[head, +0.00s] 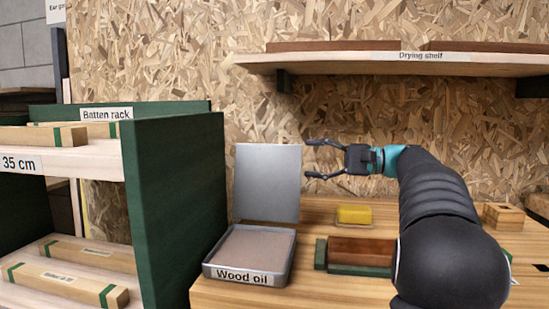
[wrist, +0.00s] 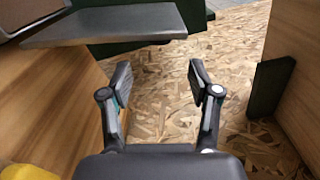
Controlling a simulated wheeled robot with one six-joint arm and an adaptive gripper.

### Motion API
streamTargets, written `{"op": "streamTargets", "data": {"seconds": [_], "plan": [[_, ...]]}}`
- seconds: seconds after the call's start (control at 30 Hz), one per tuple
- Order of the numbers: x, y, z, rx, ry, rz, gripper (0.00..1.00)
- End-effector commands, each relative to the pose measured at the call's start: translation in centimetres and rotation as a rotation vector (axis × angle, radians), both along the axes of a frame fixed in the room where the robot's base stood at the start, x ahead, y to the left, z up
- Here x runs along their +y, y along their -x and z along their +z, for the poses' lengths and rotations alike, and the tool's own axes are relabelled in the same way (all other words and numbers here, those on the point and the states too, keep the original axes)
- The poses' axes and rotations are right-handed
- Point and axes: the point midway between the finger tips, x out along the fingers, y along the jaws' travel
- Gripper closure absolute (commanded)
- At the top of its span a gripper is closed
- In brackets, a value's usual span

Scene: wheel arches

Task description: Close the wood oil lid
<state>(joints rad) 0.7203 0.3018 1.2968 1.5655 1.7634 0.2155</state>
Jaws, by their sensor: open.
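The wood oil tin (head: 248,277) is a grey, shallow, square tray labelled "Wood oil" on the left end of the workbench. A brownish surface shows inside it. Its flat grey lid (head: 267,183) stands upright at the tin's back edge, raised open. My gripper (head: 308,159) is open and empty. In the head view its fingers point left and overlap the right edge of the lid; I cannot tell whether they touch it. In the wrist view, the lid (wrist: 110,25) shows as a grey plate at the upper left, beyond and apart from the open fingers (wrist: 160,78).
The green batten rack (head: 175,200) stands close left of the tin. A yellow block (head: 354,214) and a brown block on a green base (head: 362,252) sit right of it. The drying shelf (head: 400,64) juts out above. A small wooden block (head: 503,216) sits far right.

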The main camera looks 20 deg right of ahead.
Motion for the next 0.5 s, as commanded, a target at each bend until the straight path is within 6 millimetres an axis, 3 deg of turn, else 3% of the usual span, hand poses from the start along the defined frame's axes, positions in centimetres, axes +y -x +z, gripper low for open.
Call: {"op": "streamTargets", "data": {"seconds": [0.3,0.5], "plan": [[5.4,-3.0,0.0,0.001,0.0,0.006,0.38],[7.5,-4.2,0.0,0.001,0.0,0.006,0.38]]}}
